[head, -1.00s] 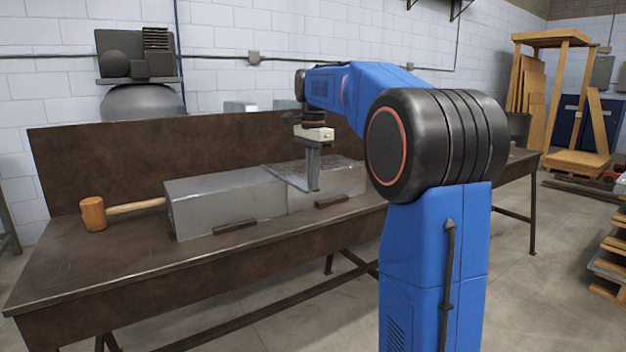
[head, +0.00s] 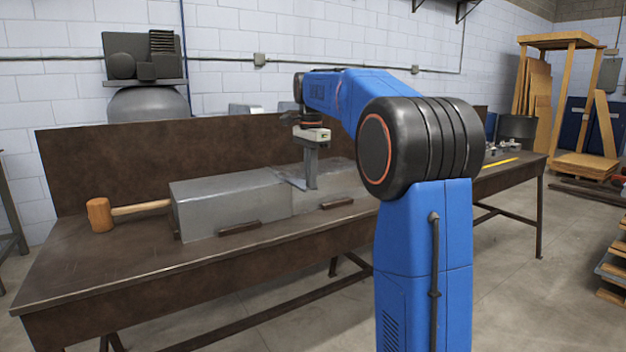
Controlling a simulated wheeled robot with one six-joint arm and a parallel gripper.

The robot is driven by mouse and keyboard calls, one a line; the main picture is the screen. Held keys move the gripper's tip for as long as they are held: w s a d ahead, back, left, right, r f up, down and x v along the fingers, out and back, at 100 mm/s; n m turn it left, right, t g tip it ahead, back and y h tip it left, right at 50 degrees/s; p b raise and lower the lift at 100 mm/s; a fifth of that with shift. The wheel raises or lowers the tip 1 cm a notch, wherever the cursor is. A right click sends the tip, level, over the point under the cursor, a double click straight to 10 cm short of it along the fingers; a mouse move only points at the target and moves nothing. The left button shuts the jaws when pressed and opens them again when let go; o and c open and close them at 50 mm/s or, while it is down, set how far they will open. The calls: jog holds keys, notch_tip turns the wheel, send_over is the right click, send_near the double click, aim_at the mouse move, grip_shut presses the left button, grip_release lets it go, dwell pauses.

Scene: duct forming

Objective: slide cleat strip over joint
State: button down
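Two grey sheet-metal duct sections (head: 235,203) lie end to end on the bench, meeting at a seam near their middle. My gripper (head: 311,182) points down at the joint, its fingertips at the top of the duct, slightly right of the front seam. A thin, light-edged strip (head: 291,180), apparently the cleat strip, runs back and left from the fingertips across the duct top. The fingers are seen side-on, so their gap and grip are hidden. I cannot tell whether the strip is seated on the seam.
The brown steel bench (head: 130,262) has a tall back panel (head: 110,160). Dark bars (head: 240,228) lie along the duct's front. A wooden mallet (head: 100,214) lies at the left. A yellow item (head: 500,162) and small tools lie at the right end. The bench's front left is clear.

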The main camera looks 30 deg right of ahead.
aim_at(291, 177)
jog(key=shift+w, duration=0.2)
dwell(0.4)
jog(key=shift+w+a, duration=0.1)
jog(key=shift+w, duration=1.8)
jog(key=shift+w, duration=0.15)
jog(key=shift+w, duration=1.85)
jog(key=shift+w, duration=0.1)
jog(key=shift+w+a, duration=0.1)
jog(key=shift+w, duration=1.8)
jog(key=shift+w, duration=0.2)
jog(key=c, duration=1.9)
grip_release()
jog(key=shift+c, duration=0.2)
